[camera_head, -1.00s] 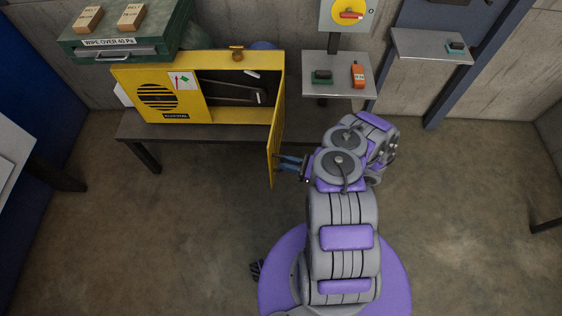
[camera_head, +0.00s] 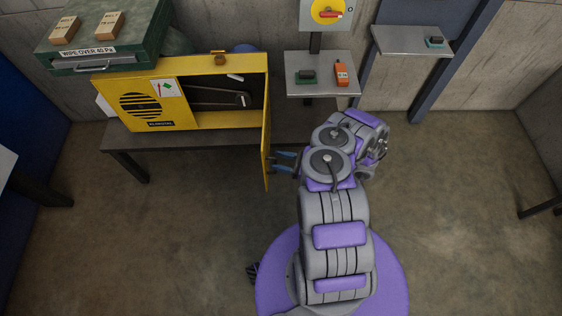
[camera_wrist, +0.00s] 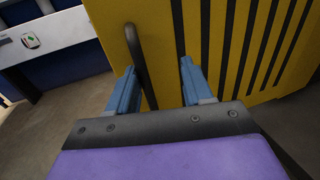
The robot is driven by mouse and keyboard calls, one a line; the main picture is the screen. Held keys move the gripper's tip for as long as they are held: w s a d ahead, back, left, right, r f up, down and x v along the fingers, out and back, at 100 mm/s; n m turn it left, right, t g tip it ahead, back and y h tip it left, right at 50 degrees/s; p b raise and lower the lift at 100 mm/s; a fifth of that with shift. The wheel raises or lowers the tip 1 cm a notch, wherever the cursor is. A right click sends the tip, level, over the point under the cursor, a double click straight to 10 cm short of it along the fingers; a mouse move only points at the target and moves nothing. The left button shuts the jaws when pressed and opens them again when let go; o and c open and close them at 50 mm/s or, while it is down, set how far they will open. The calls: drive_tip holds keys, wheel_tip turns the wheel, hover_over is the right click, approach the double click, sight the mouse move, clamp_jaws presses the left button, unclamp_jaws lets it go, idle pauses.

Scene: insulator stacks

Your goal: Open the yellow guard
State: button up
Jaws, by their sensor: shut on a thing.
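The yellow guard (camera_head: 265,145) is a door on the right end of a yellow cabinet (camera_head: 190,67). It stands swung out from the cabinet front, seen nearly edge-on in the head view. The cabinet's dark interior shows a belt-like loop (camera_head: 215,98). My gripper (camera_head: 274,161) is at the guard's outer face, near its free edge. In the wrist view, the yellow face with dark slots (camera_wrist: 245,45) fills the upper right. A dark bar handle (camera_wrist: 134,45) runs down between my blue fingers (camera_wrist: 158,82), and my gripper is shut on it. The exact contact is partly hidden.
The cabinet stands on a dark bench (camera_head: 118,137). A green case (camera_head: 105,45) is at the back left. A small shelf (camera_head: 315,87) holds a green item (camera_head: 306,76) and an orange device (camera_head: 342,74). Another shelf (camera_head: 400,43) is at right. The floor left of my arm is clear.

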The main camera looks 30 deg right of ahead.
drive_tip(key=shift+f, duration=0.2)
idle(0.4)
drive_tip(key=v, duration=1.7)
drive_tip(key=shift+s+p, duration=0.25)
drive_tip(key=shift+p, duration=0.2)
drive_tip(key=shift+d, duration=0.1)
